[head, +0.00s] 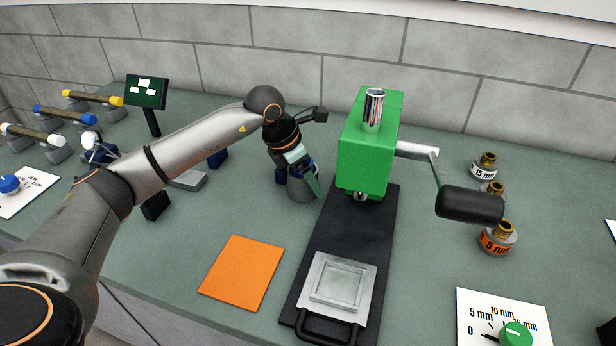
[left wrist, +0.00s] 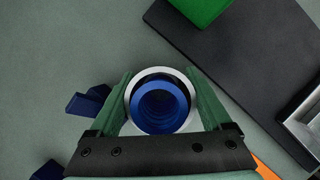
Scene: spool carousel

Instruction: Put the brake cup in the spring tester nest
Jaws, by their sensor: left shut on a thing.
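My left gripper (head: 306,178) points down left of the green press, with its green fingers shut on a blue cup, which I take as the brake cup (head: 281,175). In the left wrist view the blue cup (left wrist: 160,106) shows from above between the fingers (left wrist: 160,90), with a pale round rim (left wrist: 161,70) around it. In the head view a short grey cylinder (head: 301,192), likely the tester nest, stands right under the cup. The fingers hide part of both. I cannot tell whether the cup is seated or just above it. My right gripper is out of view.
The green press (head: 365,160) with its black-gripped crank (head: 470,204) stands close right on a dark base (head: 330,240). An orange mat (head: 242,272) lies in front. A small screen (head: 147,92) and dark blue blocks (head: 155,205) are left. Labelled weights (head: 497,238) stand right.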

